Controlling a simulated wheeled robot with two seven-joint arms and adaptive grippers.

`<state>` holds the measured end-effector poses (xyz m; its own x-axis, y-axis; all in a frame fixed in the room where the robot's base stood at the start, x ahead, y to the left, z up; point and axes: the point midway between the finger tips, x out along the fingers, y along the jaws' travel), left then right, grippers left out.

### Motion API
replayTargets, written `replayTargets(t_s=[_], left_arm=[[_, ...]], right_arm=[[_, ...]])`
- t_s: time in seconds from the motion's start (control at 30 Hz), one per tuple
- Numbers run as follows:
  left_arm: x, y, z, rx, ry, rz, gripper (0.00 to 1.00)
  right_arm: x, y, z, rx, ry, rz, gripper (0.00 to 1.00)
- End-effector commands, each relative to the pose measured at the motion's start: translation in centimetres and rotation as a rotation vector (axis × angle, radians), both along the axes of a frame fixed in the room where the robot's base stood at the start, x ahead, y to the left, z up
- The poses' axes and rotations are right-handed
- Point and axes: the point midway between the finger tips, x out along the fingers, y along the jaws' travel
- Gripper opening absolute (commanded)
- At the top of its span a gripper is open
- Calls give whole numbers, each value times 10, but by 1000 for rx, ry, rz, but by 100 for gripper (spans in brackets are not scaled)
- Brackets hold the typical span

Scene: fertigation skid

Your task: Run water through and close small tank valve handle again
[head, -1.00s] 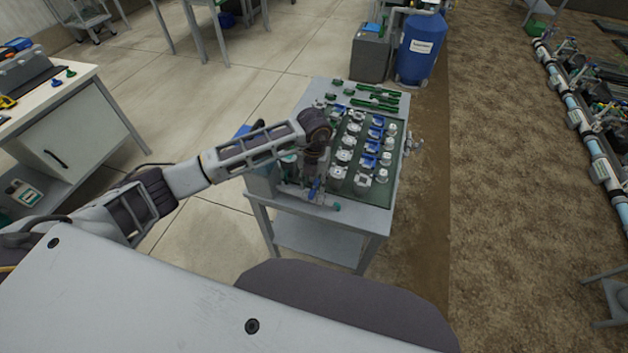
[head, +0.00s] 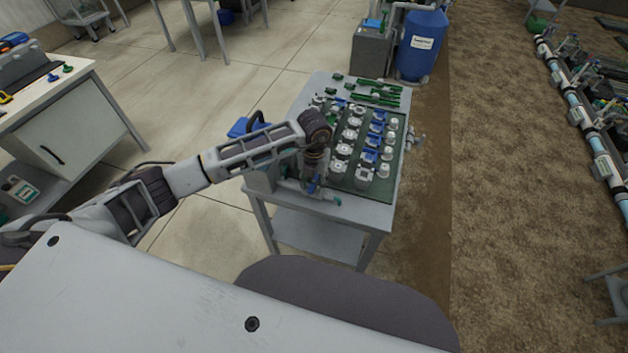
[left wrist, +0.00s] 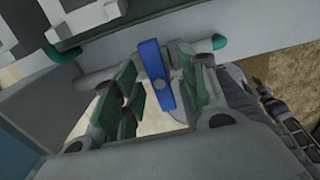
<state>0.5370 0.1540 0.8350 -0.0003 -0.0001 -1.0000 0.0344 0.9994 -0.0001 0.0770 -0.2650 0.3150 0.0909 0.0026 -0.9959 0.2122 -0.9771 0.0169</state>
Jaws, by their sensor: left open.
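The blue valve handle (left wrist: 156,74) sits on a grey pipe with teal ends near the left front corner of the grey table. In the left wrist view it stands lengthwise between the green-padded fingers of my left gripper (left wrist: 158,92). The fingers are open, one on each side, with a gap to the left pad; contact on the right side is unclear. In the head view my left gripper (head: 313,178) points down over this corner and hides most of the valve. A grey box-like tank (head: 262,178) stands beside it.
The grey table (head: 370,215) holds rows of white and blue fittings (head: 368,155) and green parts (head: 375,85) to the right of and behind my gripper. A blue tank (head: 421,45) stands behind.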

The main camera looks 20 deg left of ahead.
Motion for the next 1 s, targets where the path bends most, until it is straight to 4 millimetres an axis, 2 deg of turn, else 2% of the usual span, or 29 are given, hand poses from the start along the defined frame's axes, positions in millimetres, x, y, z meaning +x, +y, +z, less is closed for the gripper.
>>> replayTargets(t_s=[0.2, 0.53, 0.87, 1.0], left_arm=[[0, 0, -10, 0, 0, 1, 43], [0, 0, -11, 0, 0, 0, 42], [0, 0, -11, 0, 0, 0, 0], [0, 0, -11, 0, 0, 0, 0]], right_arm=[[0, 5, -8, 5, 0, -2, 50], [0, 5, -8, 5, 0, -1, 50], [0, -1, -8, 0, 0, 2, 50], [0, -1, -8, -1, 0, 2, 50]])
